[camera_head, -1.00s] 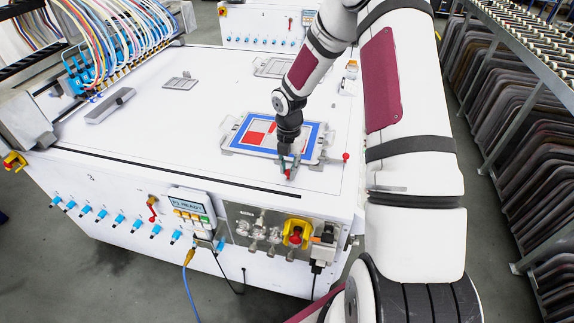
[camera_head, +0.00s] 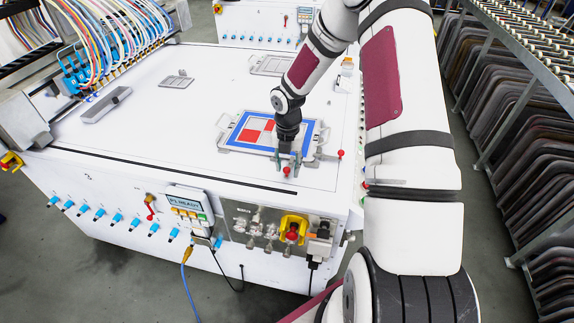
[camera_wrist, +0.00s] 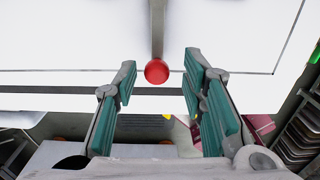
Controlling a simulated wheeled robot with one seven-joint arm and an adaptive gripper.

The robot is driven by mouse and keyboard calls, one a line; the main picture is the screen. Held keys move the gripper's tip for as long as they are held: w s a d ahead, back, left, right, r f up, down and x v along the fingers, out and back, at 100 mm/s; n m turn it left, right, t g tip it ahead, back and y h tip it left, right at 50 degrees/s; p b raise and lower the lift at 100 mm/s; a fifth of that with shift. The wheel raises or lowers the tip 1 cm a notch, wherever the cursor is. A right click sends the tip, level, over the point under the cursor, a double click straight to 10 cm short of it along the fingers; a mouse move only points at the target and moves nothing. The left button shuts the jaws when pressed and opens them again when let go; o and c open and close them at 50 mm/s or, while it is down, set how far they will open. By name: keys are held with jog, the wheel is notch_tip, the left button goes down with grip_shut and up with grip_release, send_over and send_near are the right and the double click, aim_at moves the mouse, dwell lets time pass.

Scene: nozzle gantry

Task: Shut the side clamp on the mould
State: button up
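The mould (camera_head: 314,136) is a flat plate with a blue border and red and white fields, lying on the white table. A red-knobbed clamp handle (camera_head: 287,171) sticks out at its front edge. Another red knob (camera_head: 341,154) stands at its right side. My gripper (camera_head: 287,168) is over the front handle. In the wrist view my gripper (camera_wrist: 162,95) has its green-padded fingers wide apart. The front red knob (camera_wrist: 157,71) shows between and a little beyond them, with its grey bar running away from me. No finger visibly touches it. My wrist hides part of the mould's front.
A grey tray (camera_head: 106,104) and a small grey plate (camera_head: 176,81) lie on the left of the table. Another frame (camera_head: 270,65) lies at the back. A control display (camera_head: 187,203) is on the front panel. The table's middle left is clear.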

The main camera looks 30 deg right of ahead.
jog(key=shift+a, duration=0.1)
notch_tip(320, 180, up, 12)
dwell(0.6)
dwell(0.5)
